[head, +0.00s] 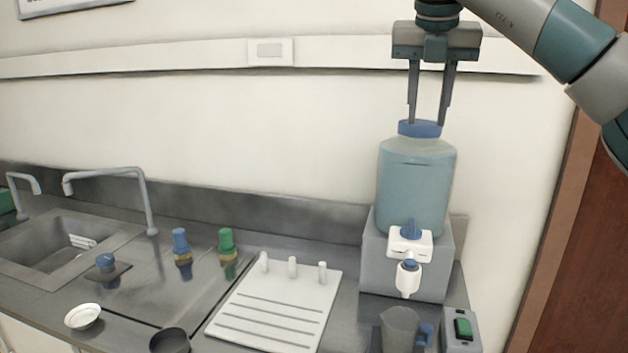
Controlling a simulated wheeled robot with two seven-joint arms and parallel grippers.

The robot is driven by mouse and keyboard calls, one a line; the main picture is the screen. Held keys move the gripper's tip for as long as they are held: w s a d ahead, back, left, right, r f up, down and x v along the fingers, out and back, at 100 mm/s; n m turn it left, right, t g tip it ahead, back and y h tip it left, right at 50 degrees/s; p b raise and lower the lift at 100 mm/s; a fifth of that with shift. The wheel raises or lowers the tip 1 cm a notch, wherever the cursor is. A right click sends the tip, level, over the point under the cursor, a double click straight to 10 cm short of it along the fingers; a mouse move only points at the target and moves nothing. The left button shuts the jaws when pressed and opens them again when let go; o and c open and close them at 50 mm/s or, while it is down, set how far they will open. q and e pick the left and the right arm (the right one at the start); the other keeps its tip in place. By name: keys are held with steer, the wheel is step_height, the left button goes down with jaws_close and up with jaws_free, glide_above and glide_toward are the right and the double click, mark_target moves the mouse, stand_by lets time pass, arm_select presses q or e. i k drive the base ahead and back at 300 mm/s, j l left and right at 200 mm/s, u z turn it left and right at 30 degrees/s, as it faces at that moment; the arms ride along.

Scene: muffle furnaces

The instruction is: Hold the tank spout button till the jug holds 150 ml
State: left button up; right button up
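The water tank (415,185) is a translucent bluish bottle with a blue cap, standing on a grey box stand (376,262). Its white spout (408,281) has a blue button (410,265) and points down. A grey jug (398,330) with a blue handle stands on the counter below the spout; its lower part is cut off and its water level cannot be read. My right gripper (427,122) points down with its fingers apart and empty, in front of or above the tank's cap; whether it touches cannot be told. My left gripper is not in view.
A box with a green switch (464,328) sits right of the jug. A white drainer board (270,310) with pegs lies to the left. Blue (181,244) and green (226,242) fittings, a white dish (82,316), a dark cup (170,341) and a sink (60,245) stand farther left.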

mark_target(410, 263)
steer(key=k+j, duration=0.2)
steer(key=k, duration=0.25)
steer(key=k+j, duration=0.2)
steer(key=k, duration=0.25)
